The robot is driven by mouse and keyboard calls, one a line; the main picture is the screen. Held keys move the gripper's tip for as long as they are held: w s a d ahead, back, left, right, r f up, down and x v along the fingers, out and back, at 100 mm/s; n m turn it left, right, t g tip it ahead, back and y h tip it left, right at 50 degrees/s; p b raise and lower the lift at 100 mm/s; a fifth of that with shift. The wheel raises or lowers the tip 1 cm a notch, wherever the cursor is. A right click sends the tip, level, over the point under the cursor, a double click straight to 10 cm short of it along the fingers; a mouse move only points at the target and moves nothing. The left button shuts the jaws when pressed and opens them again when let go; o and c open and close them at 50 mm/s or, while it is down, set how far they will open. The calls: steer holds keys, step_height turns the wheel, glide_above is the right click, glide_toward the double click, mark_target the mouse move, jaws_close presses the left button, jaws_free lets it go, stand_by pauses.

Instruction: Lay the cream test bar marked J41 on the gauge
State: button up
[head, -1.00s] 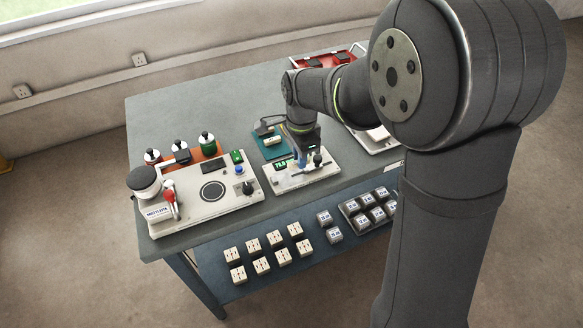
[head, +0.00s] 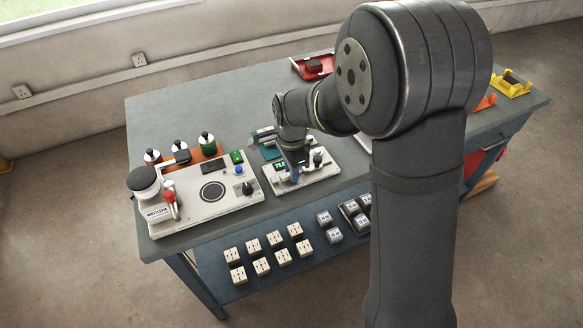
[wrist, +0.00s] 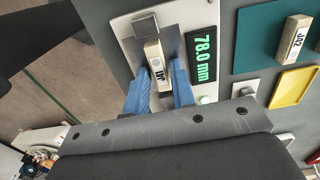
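The cream test bar (wrist: 152,52) lies lengthwise on the gauge (wrist: 121,30), over a grey metal plate, in the wrist view. Its end label seems to read J41 but is small and turned. The gauge's green display (wrist: 203,62) reads 78.0 mm. My gripper (wrist: 161,70) has its two blue fingers on either side of the bar's near end. They are very close to it; I cannot tell whether they touch. In the head view my gripper (head: 291,175) is low over the gauge (head: 325,173), and my arm hides the bar.
A second cream bar (wrist: 294,38), its label seemingly J02, lies on a teal mat (wrist: 252,48) beside the gauge. A yellow tray (wrist: 292,88) is near it. A pale instrument (head: 175,217) stands left of the gauge.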

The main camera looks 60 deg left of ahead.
steer(key=shift+o, duration=0.8)
steer(key=shift+r, duration=0.1)
step_height(320, 180, up, 12)
step_height(320, 180, down, 12)
steer(key=shift+r, duration=0.1)
steer(key=shift+a+r, duration=0.1)
steer(key=shift+r, duration=1.7)
